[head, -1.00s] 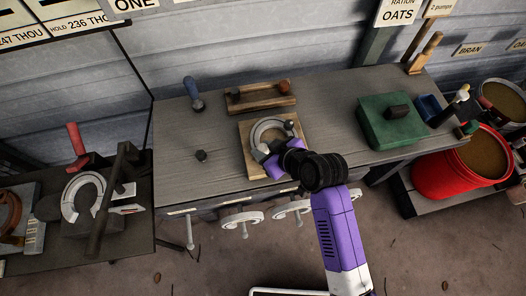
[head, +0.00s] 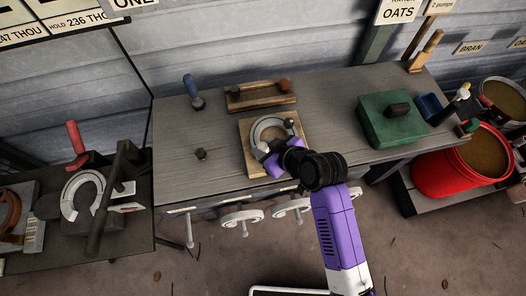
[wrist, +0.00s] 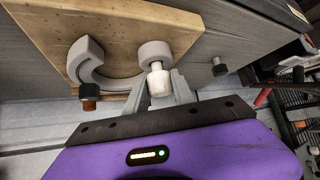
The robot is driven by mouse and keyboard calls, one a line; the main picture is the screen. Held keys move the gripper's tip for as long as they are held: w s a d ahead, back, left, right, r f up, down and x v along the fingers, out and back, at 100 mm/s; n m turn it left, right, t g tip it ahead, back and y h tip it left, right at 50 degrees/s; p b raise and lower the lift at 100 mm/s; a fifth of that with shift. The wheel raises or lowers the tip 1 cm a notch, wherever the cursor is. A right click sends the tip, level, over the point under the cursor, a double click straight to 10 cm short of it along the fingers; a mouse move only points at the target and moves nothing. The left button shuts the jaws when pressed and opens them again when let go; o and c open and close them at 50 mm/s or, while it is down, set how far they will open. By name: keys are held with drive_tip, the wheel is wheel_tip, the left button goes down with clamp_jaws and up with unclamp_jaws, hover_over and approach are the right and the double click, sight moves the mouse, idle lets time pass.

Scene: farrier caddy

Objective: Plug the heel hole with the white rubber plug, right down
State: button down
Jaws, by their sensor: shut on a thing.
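A grey horseshoe (head: 262,126) lies on a square wooden board (head: 246,152) on the bench; it also shows in the wrist view (wrist: 82,62). My gripper (head: 271,159) is low over its near heel. In the wrist view my gripper (wrist: 158,90) is shut on the white rubber plug (wrist: 159,84), held between the grey fingers right beside the heel end (wrist: 155,54). I cannot tell whether the plug's tip is in the hole, which is hidden. A dark plug with a brown end (wrist: 89,97) stands at the shoe's other side.
A blue-handled tool (head: 194,95) and a wooden tray (head: 260,96) are behind. A green box (head: 390,122) stands to the right. The bench between board and box is clear.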

drive_tip(key=shift+f, duration=0.4)
